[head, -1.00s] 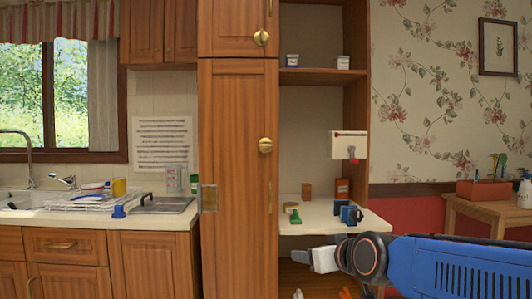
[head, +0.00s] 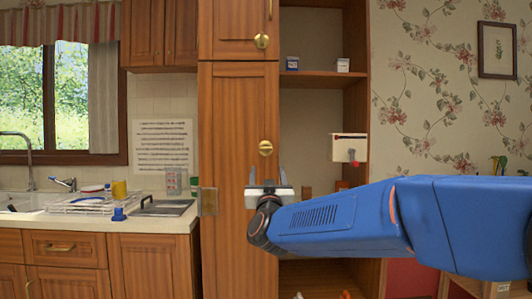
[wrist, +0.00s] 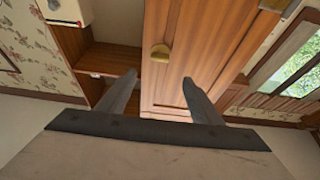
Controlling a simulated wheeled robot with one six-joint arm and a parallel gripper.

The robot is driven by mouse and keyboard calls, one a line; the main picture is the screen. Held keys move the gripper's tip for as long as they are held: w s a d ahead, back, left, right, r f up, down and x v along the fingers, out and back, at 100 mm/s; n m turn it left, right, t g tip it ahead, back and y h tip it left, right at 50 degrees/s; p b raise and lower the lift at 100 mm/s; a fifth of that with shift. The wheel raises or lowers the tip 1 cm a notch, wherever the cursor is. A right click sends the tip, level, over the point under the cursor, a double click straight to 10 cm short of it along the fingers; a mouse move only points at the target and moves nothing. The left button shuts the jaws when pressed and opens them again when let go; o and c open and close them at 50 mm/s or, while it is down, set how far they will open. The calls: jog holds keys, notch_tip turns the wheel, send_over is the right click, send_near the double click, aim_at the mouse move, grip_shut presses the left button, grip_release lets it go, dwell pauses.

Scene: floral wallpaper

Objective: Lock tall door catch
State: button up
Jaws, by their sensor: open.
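The tall wooden cabinet door (head: 235,185) stands left of an open shelf bay. A round brass catch (head: 265,148) with a bar across it sits near the door's right edge. It also shows in the wrist view (wrist: 161,53), above and between the fingers. A second brass catch (head: 261,41) is on the upper door. My gripper (head: 268,172) is open and empty, just below the tall door's catch in the head view, with its fingers pointing up. In the wrist view my gripper (wrist: 160,85) has its fingers apart, with the catch beyond the fingertips. I see no contact.
A white box with a red lever (head: 349,148) is mounted right of the shelf bay. Small containers (head: 292,63) stand on the upper shelf. My arm covers much of the lower shelf. A counter with a sink and dish rack (head: 95,202) is at left.

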aim_at(266, 149)
jog(key=x, duration=1.6)
jog(key=shift+w, duration=0.2)
jog(key=shift+c, duration=0.3)
jog(key=c, duration=1)
